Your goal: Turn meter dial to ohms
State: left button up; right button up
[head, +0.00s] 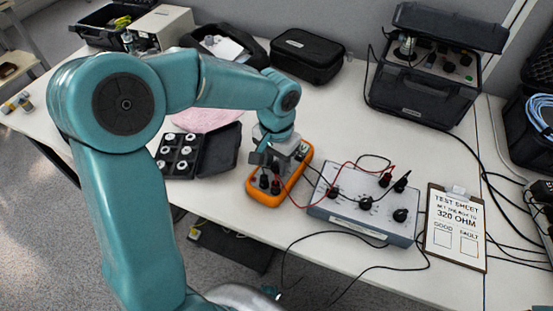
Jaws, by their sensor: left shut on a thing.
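The meter (304,157) has an orange case and lies on the white table, near its front edge. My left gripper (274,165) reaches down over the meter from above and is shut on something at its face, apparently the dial. The dial and most of the meter's face are hidden under the gripper. Black and red plugs sit at the meter's near end, with leads running right to a grey box. My right gripper is not in view.
The grey box (345,218) with several black knobs stands right of the meter. A clipboard test sheet (456,229) reads 320 OHM. An open black case (222,149) lies left. Leads cross the front edge. Black cases (308,55) stand behind.

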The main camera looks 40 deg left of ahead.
pick_arm(q)
jog(key=m+p, duration=0.1)
jog(key=m, duration=0.2)
jog(key=shift+a+r+m, duration=0.1)
jog(key=shift+m, duration=0.2)
jog(key=shift+w+a+m+p, duration=0.1)
jog(key=shift+m+p, duration=0.65)
jog(key=shift+m, duration=1.15)
jog(key=o, duration=1)
notch_tip(320, 180, up, 16)
jog(key=p, duration=0.2)
jog(key=shift+p, duration=0.4)
jog(key=shift+r, duration=0.1)
